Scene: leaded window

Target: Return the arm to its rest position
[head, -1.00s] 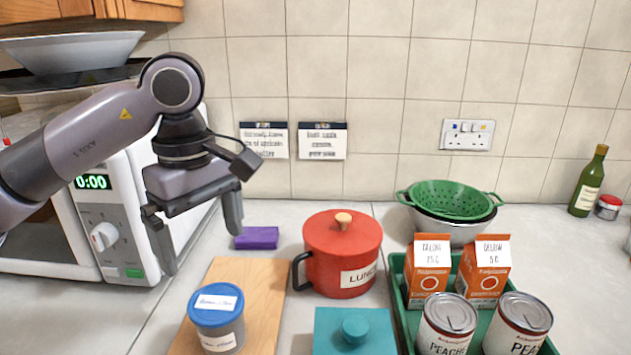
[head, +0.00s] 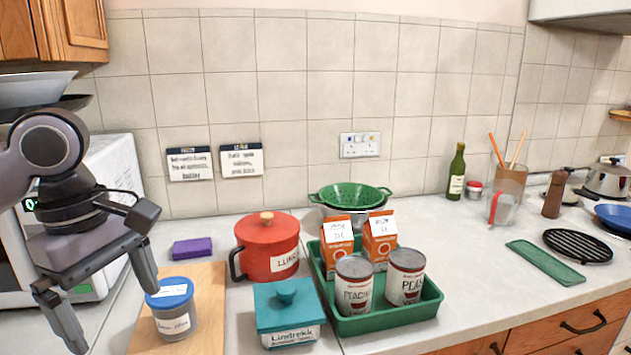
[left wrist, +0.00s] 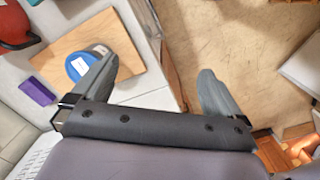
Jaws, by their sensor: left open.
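My left gripper (head: 108,308) is at the left of the head view, raised in front of the microwave, with its fingers spread and nothing between them. In the left wrist view its two fingers (left wrist: 158,92) also stand wide apart, over the counter's edge and the floor. A blue-lidded jar (head: 174,310) on a wooden board (head: 203,315) stands just right of the fingers in the head view. In the left wrist view one finger partly covers the jar's blue lid (left wrist: 80,66). My right gripper is in neither view.
A white microwave (head: 115,170) stands behind my left arm. A red pot (head: 262,250), a teal box (head: 285,315) and a green tray (head: 390,322) with cans and cartons stand to the right. A purple block (head: 192,248) lies near the wall. The front right counter is mostly clear.

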